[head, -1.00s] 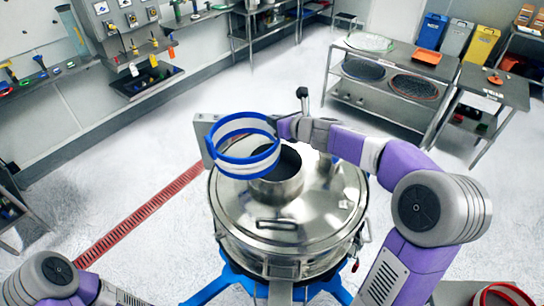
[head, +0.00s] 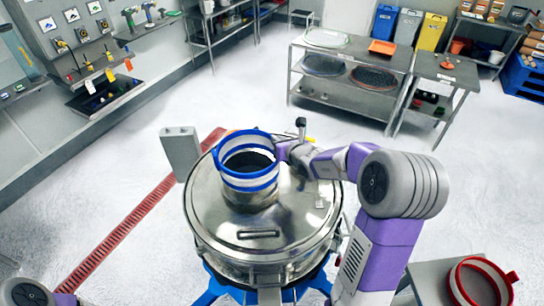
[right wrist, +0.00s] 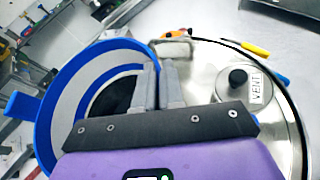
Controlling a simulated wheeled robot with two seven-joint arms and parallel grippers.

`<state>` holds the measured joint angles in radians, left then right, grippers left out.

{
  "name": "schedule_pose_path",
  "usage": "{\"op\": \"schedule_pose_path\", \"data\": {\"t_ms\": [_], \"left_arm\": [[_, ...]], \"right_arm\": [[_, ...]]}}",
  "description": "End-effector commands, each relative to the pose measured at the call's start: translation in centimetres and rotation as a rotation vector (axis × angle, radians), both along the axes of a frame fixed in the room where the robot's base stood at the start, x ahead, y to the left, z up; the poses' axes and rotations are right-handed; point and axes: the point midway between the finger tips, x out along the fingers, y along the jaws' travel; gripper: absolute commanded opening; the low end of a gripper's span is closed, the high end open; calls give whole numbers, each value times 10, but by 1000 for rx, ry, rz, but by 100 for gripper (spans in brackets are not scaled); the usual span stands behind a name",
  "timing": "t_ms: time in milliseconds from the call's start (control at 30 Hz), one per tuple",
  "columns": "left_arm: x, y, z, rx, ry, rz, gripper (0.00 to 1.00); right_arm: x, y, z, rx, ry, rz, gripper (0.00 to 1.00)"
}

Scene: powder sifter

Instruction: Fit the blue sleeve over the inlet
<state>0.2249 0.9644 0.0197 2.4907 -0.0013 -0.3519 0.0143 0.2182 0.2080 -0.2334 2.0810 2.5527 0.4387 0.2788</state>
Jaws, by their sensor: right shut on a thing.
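The blue sleeve (head: 262,184) has two blue rings with a pale band between them, and a blue tab. It stands roughly upright over the inlet (head: 252,200), a short metal pipe on the round steel lid. The pipe's lower wall shows below the sleeve's bottom ring, and its dark mouth shows through the sleeve. I cannot tell whether the bottom ring is around the pipe or just above it. My right gripper (head: 281,150) is shut on the sleeve's right-hand rim; the right wrist view shows its fingers (right wrist: 158,80) at the sleeve (right wrist: 60,88). My left gripper is out of view.
The steel lid (head: 215,215) carries a vent knob (right wrist: 240,84) and a handle (head: 259,234). A grey box (head: 181,152) stands at its left. A small table at lower right holds a red ring (head: 463,285). A steel table (head: 350,55) stands behind, with clear floor between.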

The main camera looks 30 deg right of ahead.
Motion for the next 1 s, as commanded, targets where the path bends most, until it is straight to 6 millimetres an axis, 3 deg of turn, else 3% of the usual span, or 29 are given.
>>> {"op": "schedule_pose_path", "data": {"t_ms": [367, 600, 633, 800, 1000], "left_arm": [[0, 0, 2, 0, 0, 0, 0], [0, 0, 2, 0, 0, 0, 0], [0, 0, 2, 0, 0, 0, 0], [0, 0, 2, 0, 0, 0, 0], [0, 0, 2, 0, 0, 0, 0]], "right_arm": [[0, 0, -45, 1, 1, 0, 0], [0, 0, -47, 0, -3, 0, 0], [0, -1, -48, -1, -2, 0, 10], [0, 0, -48, 0, -2, 0, 34], [0, 0, -48, 0, -2, 1, 34]]}}
